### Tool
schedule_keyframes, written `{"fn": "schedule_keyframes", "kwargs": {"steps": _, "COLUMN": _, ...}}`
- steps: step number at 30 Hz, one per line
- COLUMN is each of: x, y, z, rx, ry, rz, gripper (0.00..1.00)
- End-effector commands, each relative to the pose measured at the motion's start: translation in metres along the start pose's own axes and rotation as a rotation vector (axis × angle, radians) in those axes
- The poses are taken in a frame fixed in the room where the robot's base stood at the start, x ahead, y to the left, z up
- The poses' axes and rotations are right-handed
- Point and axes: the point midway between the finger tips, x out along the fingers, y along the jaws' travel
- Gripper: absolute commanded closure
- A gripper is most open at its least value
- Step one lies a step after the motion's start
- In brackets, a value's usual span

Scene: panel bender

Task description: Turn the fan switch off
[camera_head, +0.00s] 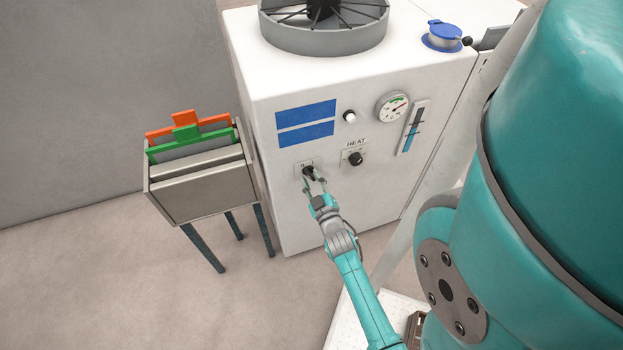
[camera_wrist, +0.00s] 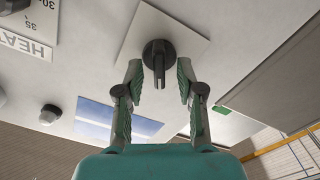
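The fan switch is a black rotary knob (camera_head: 308,170) on a small light plate, low on the left of the white cabinet's front. In the wrist view the knob (camera_wrist: 157,52) has a dark round base and a long handle bar, pointing down the picture. My gripper (camera_head: 315,187) is at the knob in the head view and partly covers it and its plate. In the wrist view my gripper (camera_wrist: 159,72) has its fingers apart, one on each side of the knob, with a visible gap on both sides. It holds nothing. The plate's markings are mostly hidden.
The HEAT knob (camera_head: 356,158) sits to the right of the fan switch. Above are a white button (camera_head: 350,116), a dial gauge (camera_head: 393,107) and blue panels (camera_head: 306,112). A large fan (camera_head: 325,38) tops the cabinet. A metal rack (camera_head: 200,187) with coloured plates stands left.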

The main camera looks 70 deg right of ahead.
Motion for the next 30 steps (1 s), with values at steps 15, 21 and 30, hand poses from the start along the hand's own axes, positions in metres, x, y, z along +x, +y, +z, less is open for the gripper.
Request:
{"fn": "schedule_keyframes", "kwargs": {"steps": 15, "x": -0.065, "y": 0.0, "z": 0.0, "rx": 0.0, "ry": -0.001, "rz": 0.0, "gripper": 0.62}}
{"fn": "schedule_keyframes", "kwargs": {"steps": 21, "x": -0.068, "y": 0.0, "z": 0.0, "rx": -0.001, "ry": 0.0, "rz": 0.0, "gripper": 0.62}}
{"fn": "schedule_keyframes", "kwargs": {"steps": 30, "x": -0.068, "y": 0.0, "z": 0.0, "rx": -0.001, "ry": -0.001, "rz": 0.0, "gripper": 0.62}}
